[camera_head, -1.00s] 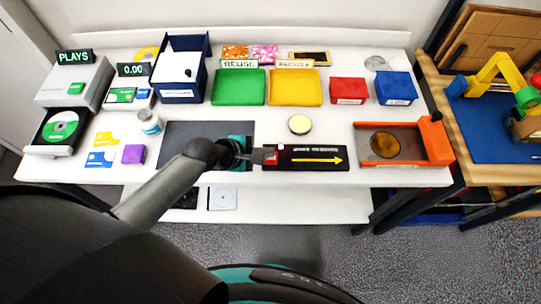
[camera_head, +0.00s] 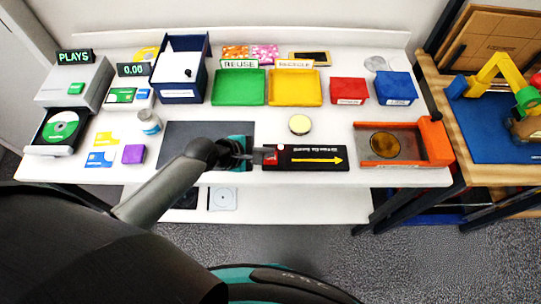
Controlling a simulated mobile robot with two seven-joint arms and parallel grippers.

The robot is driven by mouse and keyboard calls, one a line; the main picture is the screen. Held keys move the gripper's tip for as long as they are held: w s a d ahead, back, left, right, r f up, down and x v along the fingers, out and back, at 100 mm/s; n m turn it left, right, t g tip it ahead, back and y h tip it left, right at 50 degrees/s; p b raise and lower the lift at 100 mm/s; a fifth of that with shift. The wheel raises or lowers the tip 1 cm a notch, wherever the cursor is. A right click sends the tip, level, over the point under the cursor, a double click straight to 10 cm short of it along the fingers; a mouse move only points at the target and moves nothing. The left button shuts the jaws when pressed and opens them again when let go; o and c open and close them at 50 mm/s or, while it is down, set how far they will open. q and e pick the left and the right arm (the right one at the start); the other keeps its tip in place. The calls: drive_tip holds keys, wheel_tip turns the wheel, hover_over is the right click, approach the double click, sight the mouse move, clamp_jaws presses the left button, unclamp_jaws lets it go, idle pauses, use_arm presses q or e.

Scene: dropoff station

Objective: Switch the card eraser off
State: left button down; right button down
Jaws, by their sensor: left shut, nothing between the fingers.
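The card eraser is most likely the long black box (camera_head: 318,158) with a yellow arrow pointing right, lying near the front of the white table. A small red part (camera_head: 271,158), which looks like its switch, sits at its left end. My left gripper (camera_head: 258,156) is shut and empty, at the left end of the box, right beside the red part. I cannot tell whether the fingertips touch it. The switch's position is too small to read. My right gripper is not in view.
A dark mat (camera_head: 185,132) lies under my left arm. A round pale-topped tin (camera_head: 300,124) stands behind the black box. An orange tray (camera_head: 433,140) is to the right. Green (camera_head: 238,99) and yellow (camera_head: 295,99) trays stand behind. A purple block (camera_head: 133,154) is at left.

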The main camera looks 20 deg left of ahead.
use_arm(q)
drive_tip(key=shift+f, duration=0.15)
drive_tip(key=shift+f, duration=0.35)
idle(0.5)
drive_tip(key=shift+r+p, duration=0.5)
drive_tip(key=shift+p, duration=0.25)
wheel_tip(320, 180, up, 6)
drive_tip(key=p, duration=0.7)
drive_tip(key=shift+r, duration=0.1)
